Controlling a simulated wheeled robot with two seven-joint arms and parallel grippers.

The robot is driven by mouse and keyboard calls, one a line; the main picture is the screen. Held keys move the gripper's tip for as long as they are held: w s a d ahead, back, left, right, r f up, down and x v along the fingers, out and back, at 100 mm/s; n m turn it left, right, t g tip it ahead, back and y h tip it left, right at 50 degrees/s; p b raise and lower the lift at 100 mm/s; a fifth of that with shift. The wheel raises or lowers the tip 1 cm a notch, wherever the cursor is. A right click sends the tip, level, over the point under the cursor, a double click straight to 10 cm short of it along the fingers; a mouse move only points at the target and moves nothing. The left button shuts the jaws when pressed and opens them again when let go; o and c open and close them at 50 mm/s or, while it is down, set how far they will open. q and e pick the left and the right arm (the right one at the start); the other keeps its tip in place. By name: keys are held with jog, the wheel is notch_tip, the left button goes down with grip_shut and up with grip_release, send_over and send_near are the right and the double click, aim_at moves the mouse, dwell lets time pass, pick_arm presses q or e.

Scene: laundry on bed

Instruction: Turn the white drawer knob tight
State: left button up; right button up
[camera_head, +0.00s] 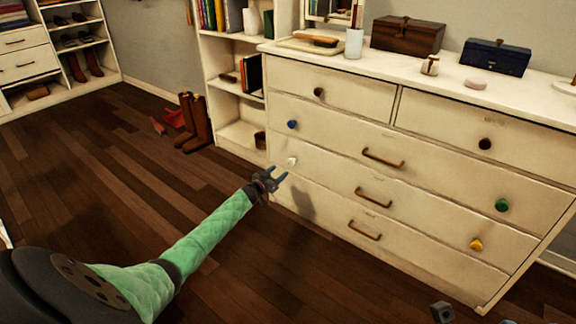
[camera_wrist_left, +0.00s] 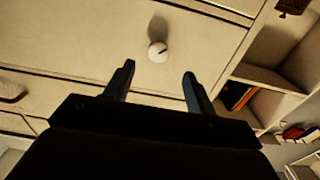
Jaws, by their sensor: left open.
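The white drawer knob (camera_head: 292,161) is on the left side of a drawer front on the cream dresser (camera_head: 330,190). In the left wrist view the white knob (camera_wrist_left: 158,51) is round with a short dark line on its face. It lies ahead of and between the open fingertips. My left gripper (camera_head: 279,177) is open and empty, just in front of the dresser, below and left of the knob in the head view. The same gripper (camera_wrist_left: 159,72) shows two dark fingers apart. The gap to the knob is hard to judge. My right gripper is not clearly seen.
Other knobs are blue (camera_head: 292,125), green (camera_head: 502,205), yellow (camera_head: 476,244) and brown. Bronze handles (camera_head: 383,158) stick out from the drawers. A bookshelf (camera_head: 236,140) adjoins the dresser, with brown boots (camera_head: 192,122) beside it. The wooden floor at left is mostly clear.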

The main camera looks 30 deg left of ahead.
aim_at(290, 163)
pick_arm(q)
jog(key=shift+w+d+b, duration=0.2)
jog(key=shift+w+b, duration=0.4)
jog(key=shift+w, duration=1.25)
jog(key=shift+w+d+b, duration=0.2)
jog(key=shift+w+b, duration=0.4)
jog(key=shift+w, duration=1.25)
jog(key=shift+c, duration=0.5)
jog(key=c, duration=0.9)
